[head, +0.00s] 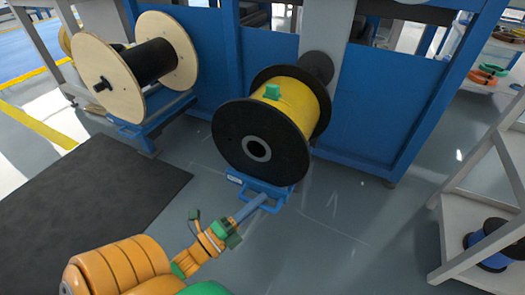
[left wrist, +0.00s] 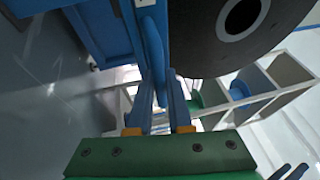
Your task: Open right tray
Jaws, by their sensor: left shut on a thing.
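The right tray (head: 283,187) is a low blue frame under the large black spool (head: 232,135) wound with yellow cable. A blue handle loop sticks out at its front. My left gripper (head: 262,199) reaches up from the lower left, its blue fingers at this handle. In the left wrist view, the two fingers (left wrist: 160,95) are closed on the blue handle bar (left wrist: 152,45), with the dark spool side above and to the right. The tray's back part is hidden by the spool. My right gripper is not seen in the head view.
A left tray (head: 150,122) carries a wooden spool (head: 92,62) with black cable. A blue machine frame (head: 370,105) stands behind. A grey shelf rack (head: 455,215) is at the right. A dark mat (head: 95,185) lies at the left. The floor before the right tray is clear.

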